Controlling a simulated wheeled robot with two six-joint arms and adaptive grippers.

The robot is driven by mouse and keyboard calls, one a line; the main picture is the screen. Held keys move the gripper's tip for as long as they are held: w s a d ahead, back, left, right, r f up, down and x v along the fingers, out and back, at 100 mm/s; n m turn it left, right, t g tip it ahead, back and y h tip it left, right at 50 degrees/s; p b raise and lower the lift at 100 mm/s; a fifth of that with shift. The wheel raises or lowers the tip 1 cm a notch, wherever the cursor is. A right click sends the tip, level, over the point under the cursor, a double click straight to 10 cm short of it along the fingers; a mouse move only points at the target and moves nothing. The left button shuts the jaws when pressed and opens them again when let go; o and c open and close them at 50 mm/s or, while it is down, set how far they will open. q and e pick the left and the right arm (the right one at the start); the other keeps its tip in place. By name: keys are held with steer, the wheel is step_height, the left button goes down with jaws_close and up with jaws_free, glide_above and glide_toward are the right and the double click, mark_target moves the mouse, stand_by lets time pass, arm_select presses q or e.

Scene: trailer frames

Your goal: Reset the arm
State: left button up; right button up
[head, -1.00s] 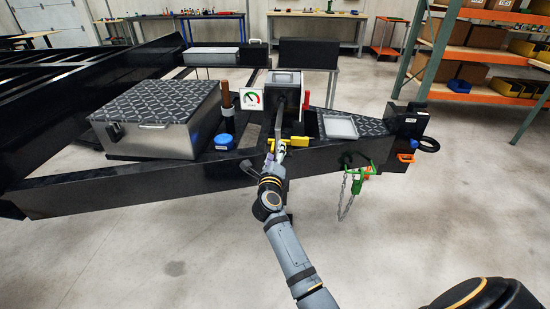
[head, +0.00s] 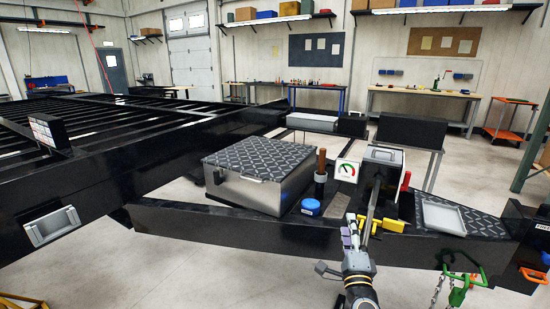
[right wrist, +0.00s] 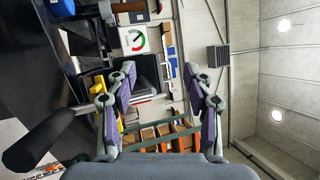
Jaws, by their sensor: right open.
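My right gripper (head: 352,232) is at the front edge of the black trailer frame (head: 250,232) in the head view, just below a dark lever (head: 374,200). In the right wrist view its two purple-grey fingers (right wrist: 159,72) stand wide apart with nothing held between them. The lever rises to a grey-topped box (head: 383,155) on the frame. Yellow handles (head: 393,225) sit beside the lever. Whether the fingers touch the lever or a handle I cannot tell. My left gripper is in neither current view.
A diamond-plate toolbox (head: 258,178), a blue round cap (head: 311,207), a gauge (head: 346,171) and a shallow tray (head: 443,215) sit on the frame. Green hardware with chains (head: 460,287) hangs at right. Workbenches (head: 420,104) stand behind; open floor (head: 150,275) lies in front.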

steer(key=s+a+f+n+g+y, duration=0.55)
steer(key=s+a+n+y, duration=0.35)
steer(key=n, duration=0.5)
steer(key=s+a+f+n+g, duration=0.1)
steer(key=s+f+n+g, duration=0.5)
steer(key=f, duration=0.4)
steer(key=s+d+f+n+g+h, duration=0.1)
steer(key=s+d+f+g+h, duration=0.3)
steer(key=s, duration=0.5)
steer(key=s+d+f+g+h, duration=0.2)
steer(key=s+d+f+h, duration=0.1)
steer(key=s+d, duration=0.45)
step_height(320, 180, down, 26)
steer(key=s+d+g, duration=0.1)
steer(key=s+d, duration=0.1)
steer(key=s, duration=0.1)
steer(key=s+f+g, duration=0.1)
steer(key=s+f, duration=1.5)
steer(key=s, duration=0.2)
step_height(320, 180, up, 12)
steer(key=p, duration=1.2)
steer(key=shift+d, duration=0.45)
